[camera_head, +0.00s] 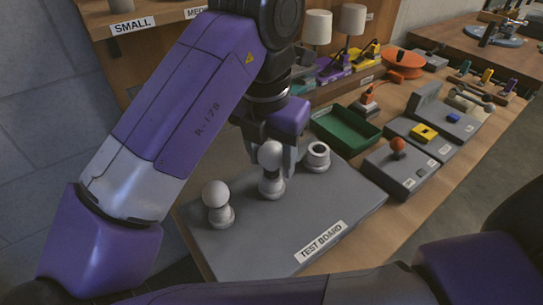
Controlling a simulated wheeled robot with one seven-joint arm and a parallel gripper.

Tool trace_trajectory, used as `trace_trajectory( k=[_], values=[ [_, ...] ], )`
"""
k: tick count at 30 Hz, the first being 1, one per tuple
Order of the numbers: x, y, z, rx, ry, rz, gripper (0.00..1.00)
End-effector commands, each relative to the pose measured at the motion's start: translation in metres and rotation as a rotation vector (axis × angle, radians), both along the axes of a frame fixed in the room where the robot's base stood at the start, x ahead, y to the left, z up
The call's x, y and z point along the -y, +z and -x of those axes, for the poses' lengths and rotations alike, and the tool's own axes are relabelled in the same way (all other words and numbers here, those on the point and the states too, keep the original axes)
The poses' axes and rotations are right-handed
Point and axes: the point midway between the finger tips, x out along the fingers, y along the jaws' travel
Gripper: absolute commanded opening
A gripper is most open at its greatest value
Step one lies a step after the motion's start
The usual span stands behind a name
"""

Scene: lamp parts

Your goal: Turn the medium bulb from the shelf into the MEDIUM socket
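The grey test board (245,253) lies on the bench and carries three sockets in a row. In the middle socket (271,188) a white round bulb (271,154) stands upright. My gripper (272,158) points down over it, with one finger on each side of the bulb's globe. I cannot tell whether the fingers touch the globe or stand a little apart from it. The left socket (221,216) holds another white bulb (215,193). The right socket (318,155) is empty. The bulb's thread and any size marks on the sockets are not readable.
A wooden shelf (160,14) with SMALL and MEDIUM labels stands behind my arm, partly hidden. Right of the board are a green tray (346,133), a box with an orange knob (398,165) and other grey boxes. Two white-shaded lamps (317,28) stand behind.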

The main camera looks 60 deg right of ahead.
Motion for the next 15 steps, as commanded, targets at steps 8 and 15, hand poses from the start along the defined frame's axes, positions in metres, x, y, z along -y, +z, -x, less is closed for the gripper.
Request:
trace_trajectory(
  k=[8, 15],
  values=[
    [0.0000, 0.0001, 0.0000, 0.000, 0.002, 0.000, 0.59],
    [0.0001, 0.0019, 0.0008, 0.000, 0.162, 0.000, 0.59]
  ],
)
